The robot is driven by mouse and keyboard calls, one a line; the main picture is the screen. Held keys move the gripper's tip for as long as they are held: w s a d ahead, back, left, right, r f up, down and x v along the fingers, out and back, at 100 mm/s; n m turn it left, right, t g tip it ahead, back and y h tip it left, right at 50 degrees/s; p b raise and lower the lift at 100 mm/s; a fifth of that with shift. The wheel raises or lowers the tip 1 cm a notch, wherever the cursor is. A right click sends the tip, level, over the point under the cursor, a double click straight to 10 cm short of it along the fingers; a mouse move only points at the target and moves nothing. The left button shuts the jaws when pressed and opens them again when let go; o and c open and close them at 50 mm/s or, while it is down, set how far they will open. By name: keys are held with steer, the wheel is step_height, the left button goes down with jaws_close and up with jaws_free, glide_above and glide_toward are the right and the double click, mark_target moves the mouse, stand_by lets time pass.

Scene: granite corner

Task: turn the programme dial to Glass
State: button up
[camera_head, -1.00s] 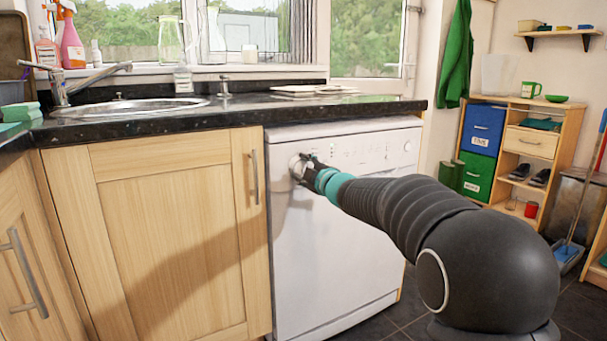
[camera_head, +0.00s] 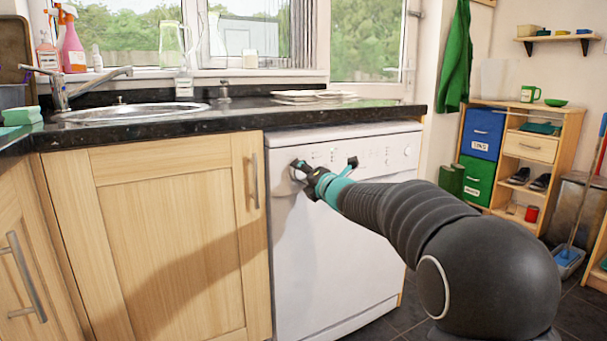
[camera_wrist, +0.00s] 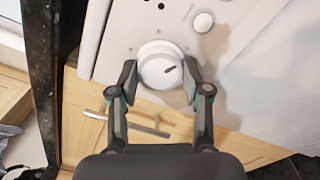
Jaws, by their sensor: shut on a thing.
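The white dishwasher (camera_head: 340,235) stands under the dark worktop, with its control panel along the top of its front. My gripper (camera_head: 299,172) is at the left end of that panel in the head view. In the wrist view the programme dial (camera_wrist: 158,66) is a round white knob with a dark pointer mark. My gripper (camera_wrist: 161,82) has one finger on each side of the dial and is shut on it. The pointer slants toward the upper right of the wrist picture. The programme labels are too small to read. In the head view my gripper mostly hides the dial.
A smaller white knob (camera_wrist: 203,21) sits beside the dial on the panel. A wooden cupboard door (camera_head: 160,240) with a metal handle (camera_head: 254,179) is just left of the dishwasher. The worktop edge (camera_head: 340,114) overhangs above the panel.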

steer(key=n, duration=1)
steer(key=shift+n, duration=0.3)
stand_by(0.4)
steer(key=o, duration=1.2)
steer(key=shift+w, duration=0.1)
steer(key=shift+c, duration=0.2)
steer(key=shift+d, duration=0.1)
steer(key=v, duration=1.2)
